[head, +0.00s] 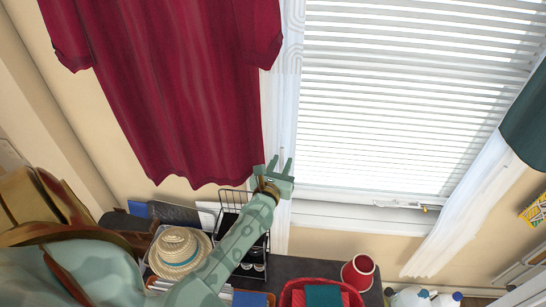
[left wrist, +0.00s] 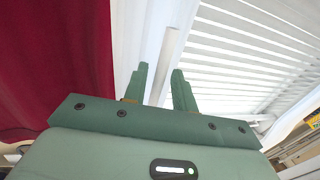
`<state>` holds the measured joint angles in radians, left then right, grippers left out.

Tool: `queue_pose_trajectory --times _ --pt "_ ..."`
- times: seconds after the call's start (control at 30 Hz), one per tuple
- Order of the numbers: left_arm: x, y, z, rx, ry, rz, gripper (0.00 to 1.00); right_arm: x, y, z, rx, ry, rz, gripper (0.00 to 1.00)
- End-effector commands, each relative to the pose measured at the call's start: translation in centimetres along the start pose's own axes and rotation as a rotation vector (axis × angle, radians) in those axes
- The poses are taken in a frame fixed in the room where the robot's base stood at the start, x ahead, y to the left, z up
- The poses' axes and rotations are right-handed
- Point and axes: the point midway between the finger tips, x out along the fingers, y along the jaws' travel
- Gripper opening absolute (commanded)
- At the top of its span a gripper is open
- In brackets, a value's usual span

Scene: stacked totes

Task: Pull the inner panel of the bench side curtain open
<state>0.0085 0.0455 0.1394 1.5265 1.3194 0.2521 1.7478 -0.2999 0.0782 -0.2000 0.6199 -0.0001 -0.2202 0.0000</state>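The white inner panel (head: 283,100) hangs as a narrow strip along the left edge of the window, beside a dark red hanging cloth (head: 175,90). My left gripper (head: 280,161) is in front of the white panel's lower part, fingers pointing up. In the left wrist view the two green fingers (left wrist: 160,80) are apart, with white panel cloth (left wrist: 140,35) beyond them. A pale upright strip shows past the gap. I cannot tell whether any cloth lies between the fingers. The red cloth (left wrist: 55,60) is to their left. My right gripper is not in view.
Window blinds (head: 410,90) fill the middle right. Another white curtain (head: 465,210) and a teal cloth (head: 527,125) hang at the right. Below, a dark bench top holds a straw hat (head: 180,250), a wire rack (head: 235,203), a red container (head: 358,272) and a red basket (head: 325,288).

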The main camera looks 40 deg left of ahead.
Motion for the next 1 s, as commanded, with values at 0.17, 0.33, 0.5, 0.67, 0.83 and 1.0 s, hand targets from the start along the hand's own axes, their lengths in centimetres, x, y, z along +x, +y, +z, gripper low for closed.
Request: queue_pose_trajectory --times 0.17,0.33,0.5,0.67,0.83,1.0 --pt "-4.0 0.1 -0.1 0.000 0.002 0.000 0.27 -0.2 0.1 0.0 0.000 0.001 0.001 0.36" --pt "-8.8 0.1 -0.2 0.000 0.003 0.000 0.27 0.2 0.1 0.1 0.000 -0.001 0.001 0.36" --pt "-12.7 0.0 -0.2 0.000 0.002 -0.001 0.27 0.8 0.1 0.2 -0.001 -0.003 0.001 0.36" --pt "-14.7 0.0 -0.1 0.001 0.001 -0.001 0.27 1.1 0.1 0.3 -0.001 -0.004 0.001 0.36" --pt "-15.3 0.0 0.0 -0.001 -0.001 0.001 0.27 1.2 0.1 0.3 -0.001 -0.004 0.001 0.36" --pt "-15.3 0.0 0.1 -0.001 -0.001 0.000 0.27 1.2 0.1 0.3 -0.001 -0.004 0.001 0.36"
